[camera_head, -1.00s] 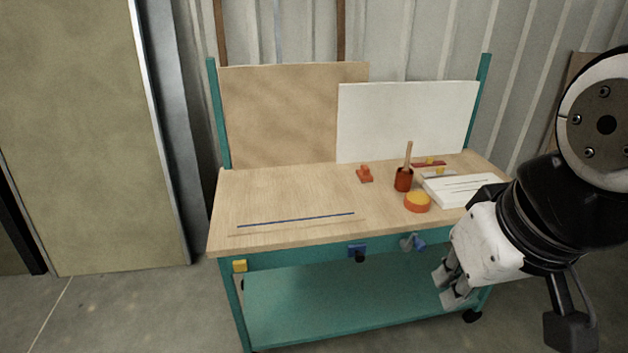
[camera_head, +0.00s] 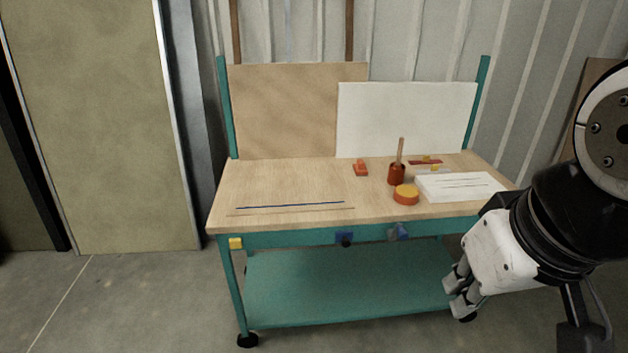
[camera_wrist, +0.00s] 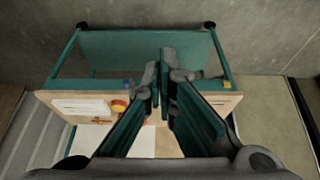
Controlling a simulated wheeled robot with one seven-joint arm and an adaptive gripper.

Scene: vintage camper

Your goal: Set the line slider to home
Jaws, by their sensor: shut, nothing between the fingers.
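A workbench (camera_head: 300,180) with a wooden top and teal frame stands ahead. At its back right are a red strip with a yellow piece (camera_head: 427,161) and a pale strip with a yellow piece (camera_head: 435,168). A white slotted box (camera_head: 484,188) lies in front of them. I cannot tell for certain which part is the line slider, and no home mark is legible. My gripper (camera_head: 455,294) is shut and empty, low in front of the bench's right end, apart from it. In the wrist view its fingers (camera_wrist: 163,75) show before the bench.
A blue rod (camera_head: 290,205) lies at the top's front left. A red cup with a stick (camera_head: 397,174), an orange-yellow round tin (camera_head: 406,194) and a small red block (camera_head: 361,168) stand nearer the right. Floor at left is clear.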

